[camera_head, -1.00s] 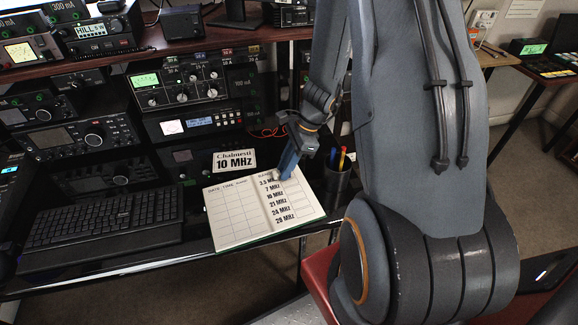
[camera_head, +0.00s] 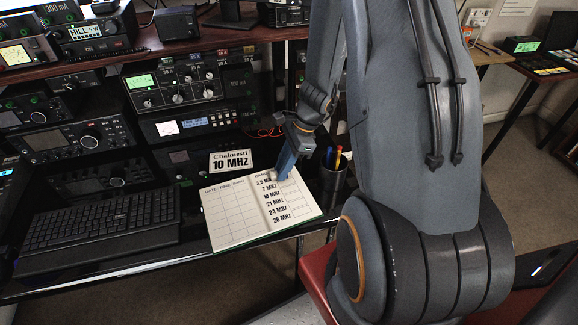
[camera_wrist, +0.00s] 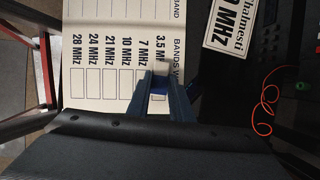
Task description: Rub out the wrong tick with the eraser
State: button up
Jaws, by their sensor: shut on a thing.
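The open logbook (camera_head: 229,211) lies on the desk; its right page lists bands from 3.5 to 28 MHz. In the wrist view the page (camera_wrist: 95,108) shows an empty-looking box beside each lower band. My gripper (camera_head: 283,177) points down at the top right of that page, by the 3.5 MHz line. In the wrist view my gripper (camera_wrist: 158,92) is shut on a small white and blue block, the eraser (camera_wrist: 158,84), low over or on the page; contact cannot be told. The 3.5 MHz box is hidden by my gripper, and no tick can be made out.
A pen cup (camera_head: 334,178) stands close to the right of the book. A card reading 10 MHz (camera_head: 231,165) stands behind it, and a keyboard (camera_head: 100,220) lies to the left. A red cable (camera_wrist: 264,105) curls nearby. Radios fill the back.

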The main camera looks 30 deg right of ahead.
jog(key=shift+a, duration=0.2)
notch_tip(320, 180, up, 6)
jog(key=p, duration=0.5)
jog(key=shift+p, duration=0.3)
dwell(0.5)
